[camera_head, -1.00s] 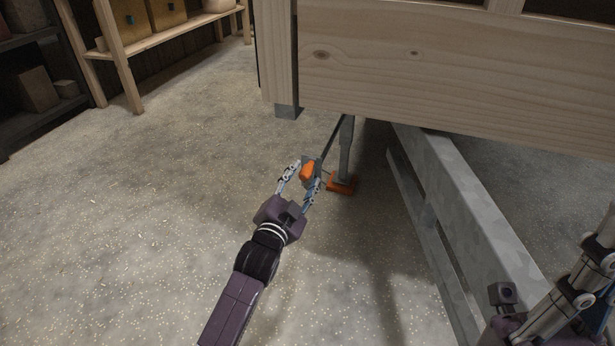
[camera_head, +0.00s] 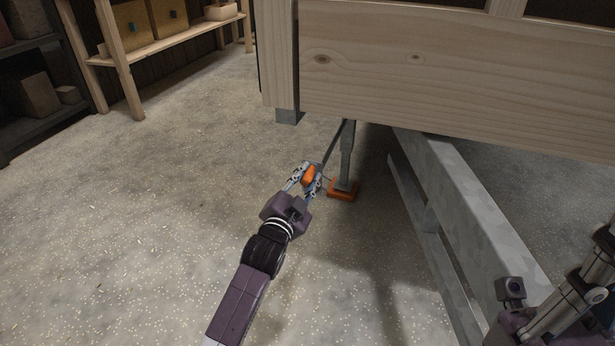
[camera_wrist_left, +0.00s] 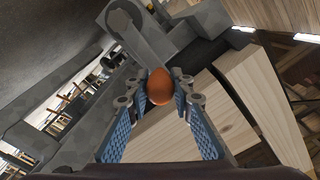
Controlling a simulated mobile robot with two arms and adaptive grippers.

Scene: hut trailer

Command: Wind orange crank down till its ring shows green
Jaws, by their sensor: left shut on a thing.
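The orange crank knob (camera_head: 309,175) sits low in front of the trailer's corner, at the end of a dark crank rod (camera_head: 331,147). My left gripper (camera_head: 308,174) is shut on the knob, one finger on each side of it. In the left wrist view the rounded orange knob (camera_wrist_left: 159,88) is between the blue-padded fingers, with a grey crank arm (camera_wrist_left: 140,35) behind it. I cannot make out the ring or its colour. My right gripper (camera_head: 565,300) is at the lower right, partly cut off; its fingertips do not show clearly.
A grey support leg (camera_head: 347,155) stands on an orange foot (camera_head: 342,190) just right of the knob. The wooden trailer wall (camera_head: 450,75) hangs above. A grey metal beam (camera_head: 465,210) runs along the right. The speckled floor to the left is clear, up to wooden shelves (camera_head: 125,75).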

